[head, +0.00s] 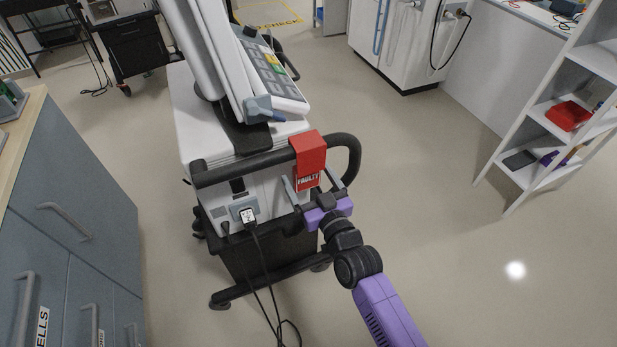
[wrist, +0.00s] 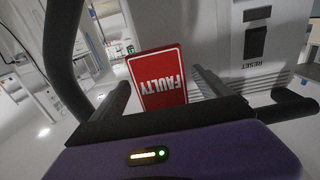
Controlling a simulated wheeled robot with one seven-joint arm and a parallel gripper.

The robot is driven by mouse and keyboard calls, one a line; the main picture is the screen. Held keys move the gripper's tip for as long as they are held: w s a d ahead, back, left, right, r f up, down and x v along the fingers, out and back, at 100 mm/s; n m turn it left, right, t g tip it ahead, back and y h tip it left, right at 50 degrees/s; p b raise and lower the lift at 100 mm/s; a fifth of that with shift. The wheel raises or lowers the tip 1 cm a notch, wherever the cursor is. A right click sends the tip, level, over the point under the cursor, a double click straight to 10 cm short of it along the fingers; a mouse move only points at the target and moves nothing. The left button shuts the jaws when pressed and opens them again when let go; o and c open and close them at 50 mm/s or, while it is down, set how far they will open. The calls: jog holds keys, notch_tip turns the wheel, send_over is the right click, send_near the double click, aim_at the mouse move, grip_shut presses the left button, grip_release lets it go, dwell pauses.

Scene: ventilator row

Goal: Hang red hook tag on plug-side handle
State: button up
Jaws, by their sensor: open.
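The red hook tag (head: 309,160), lettered FAULTY, hangs over the black handle bar (head: 240,170) on the ventilator's side where the plug (head: 248,216) sits. Its hook wraps over the top of the bar near the bar's right end, and its plate hangs down in front. My gripper (head: 312,188) is open just below the bar, with its fingers either side of the tag's lower part. In the wrist view the tag (wrist: 158,80) shows upside down between the two open fingers; I cannot tell whether they touch it. The hook is hidden in the wrist view.
The white ventilator (head: 185,115) stands on a wheeled base, with black cables hanging from the plug to the floor. A grey drawer cabinet (head: 75,210) is at the left. A white shelf (head: 545,120) with a red box (head: 568,115) is at the right. Floor between is clear.

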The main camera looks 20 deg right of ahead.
jog(key=shift+s, duration=0.1)
jog(key=s, duration=0.7)
jog(key=shift+s, duration=0.3)
jog(key=s+r+g, duration=0.1)
jog(key=s+r, duration=0.3)
jog(key=s, duration=1.3)
jog(key=s+r+g, duration=0.2)
jog(key=s+r, duration=0.2)
jog(key=s, duration=1.4)
jog(key=shift+r, duration=0.2)
jog(key=shift+s, duration=0.1)
